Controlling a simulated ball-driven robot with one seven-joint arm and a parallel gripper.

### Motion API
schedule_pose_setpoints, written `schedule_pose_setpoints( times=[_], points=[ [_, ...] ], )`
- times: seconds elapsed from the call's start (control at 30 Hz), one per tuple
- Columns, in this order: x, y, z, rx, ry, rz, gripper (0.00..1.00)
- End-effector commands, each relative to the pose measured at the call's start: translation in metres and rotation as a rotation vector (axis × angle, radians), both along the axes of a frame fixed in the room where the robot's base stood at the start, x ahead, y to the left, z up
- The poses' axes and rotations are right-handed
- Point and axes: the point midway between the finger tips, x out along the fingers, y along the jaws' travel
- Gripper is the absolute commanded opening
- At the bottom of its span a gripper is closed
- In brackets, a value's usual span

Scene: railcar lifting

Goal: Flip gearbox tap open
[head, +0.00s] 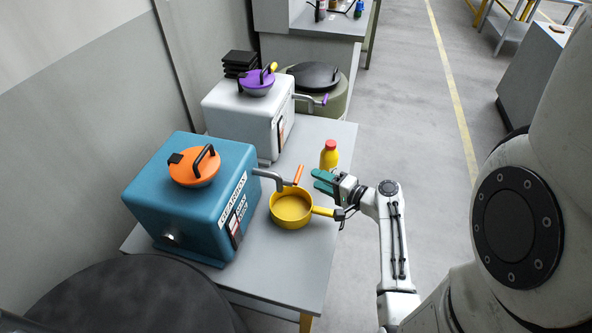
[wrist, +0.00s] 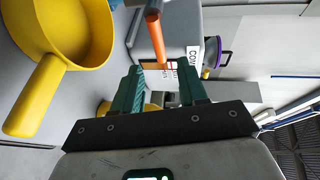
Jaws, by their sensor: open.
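The gearbox (head: 195,210) is a blue box labelled GEARBOX with an orange lid on the table. Its tap is a grey spout on the right side with an orange handle (head: 298,175) standing up at an angle. My gripper (head: 316,181) has green fingers, is open and empty, and is just right of the handle. In the wrist view the orange handle (wrist: 155,38) reaches down from the top to the gap between my open fingers (wrist: 160,70). I see no contact.
A yellow pan (head: 291,222) stands below the spout, its handle towards my wrist; the pan also shows in the wrist view (wrist: 90,35). A yellow bottle with red cap (head: 329,155) stands behind my gripper. A white box (head: 245,118) with a purple-handled tap stands farther back.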

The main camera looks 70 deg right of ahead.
Motion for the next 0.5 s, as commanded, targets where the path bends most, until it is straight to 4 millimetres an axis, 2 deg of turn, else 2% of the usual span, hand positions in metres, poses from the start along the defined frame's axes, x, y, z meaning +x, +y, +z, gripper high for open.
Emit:
schedule_pose_setpoints(
  times=[0.3,0.5],
  points=[
    [0.052,-0.017,-0.008,0.0,0.004,0.005,0.42],
    [0.079,-0.025,-0.015,0.001,0.003,0.005,0.42]
  ],
)
